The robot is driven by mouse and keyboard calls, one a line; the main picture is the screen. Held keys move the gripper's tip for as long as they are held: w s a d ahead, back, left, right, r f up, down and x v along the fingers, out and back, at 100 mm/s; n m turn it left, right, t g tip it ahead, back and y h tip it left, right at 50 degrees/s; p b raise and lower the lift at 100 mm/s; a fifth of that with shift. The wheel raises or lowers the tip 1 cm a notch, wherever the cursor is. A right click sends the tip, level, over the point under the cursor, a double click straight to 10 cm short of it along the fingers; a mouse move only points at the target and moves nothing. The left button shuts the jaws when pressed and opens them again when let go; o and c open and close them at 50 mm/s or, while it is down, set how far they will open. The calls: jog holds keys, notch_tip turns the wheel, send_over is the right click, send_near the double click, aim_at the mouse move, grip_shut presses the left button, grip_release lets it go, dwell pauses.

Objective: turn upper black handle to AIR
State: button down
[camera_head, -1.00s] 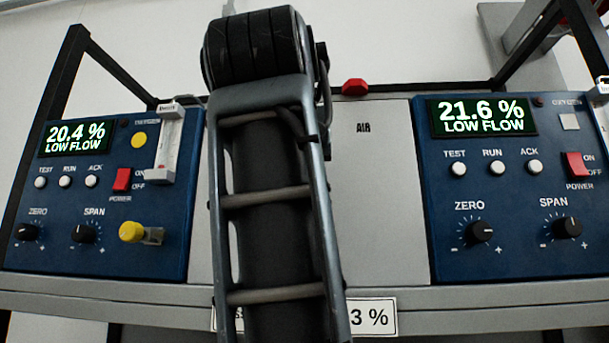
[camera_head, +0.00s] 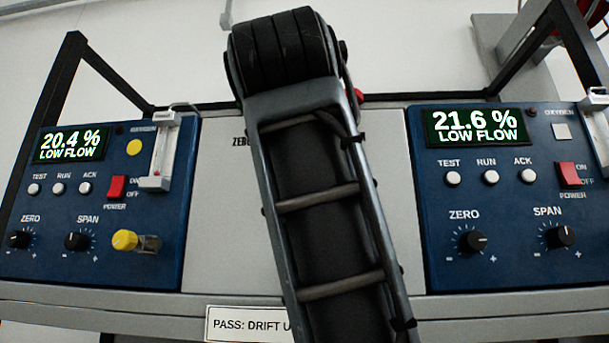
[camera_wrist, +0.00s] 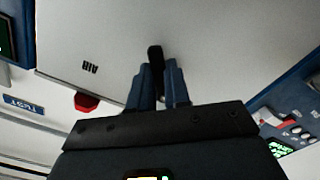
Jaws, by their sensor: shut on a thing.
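The black handle (camera_wrist: 155,54) shows in the wrist view against the light grey panel (camera_wrist: 215,50). My gripper (camera_wrist: 158,80) is shut on it, with the blue-grey fingers at either side and the handle's end sticking out beyond them. The AIR label (camera_wrist: 90,67) is upside down in the wrist view, to the left of the handle. In the head view my arm covers the handle, the fingers and the AIR label. A label starting with ZER (camera_head: 239,142) shows on the panel left of my arm.
A red part (camera_wrist: 86,102) sits by the panel's edge, also just showing beside my arm in the head view (camera_head: 359,95). Blue analysers stand at the left (camera_head: 85,205) and right (camera_head: 505,195). A PASS: DRIFT label (camera_head: 248,324) is below the panel.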

jog(key=shift+d+r+n, duration=0.15)
jog(key=shift+r+n, duration=0.2)
jog(key=shift+n, duration=1.3)
jog(key=shift+d+r+n, duration=0.15)
jog(key=shift+r+n, duration=0.2)
jog(key=shift+n, duration=1.25)
jog(key=shift+d+r+n, duration=0.15)
jog(key=shift+r+n, duration=0.2)
jog(key=shift+n, duration=1.3)
jog(key=c, duration=1.1)
grip_release()
jog(key=shift+s, duration=0.15)
jog(key=s+b, duration=0.2)
jog(key=s, duration=0.5)
jog(key=shift+s+a+b, duration=0.1)
jog(key=shift+s+b, duration=0.15)
jog(key=shift+b, duration=0.05)
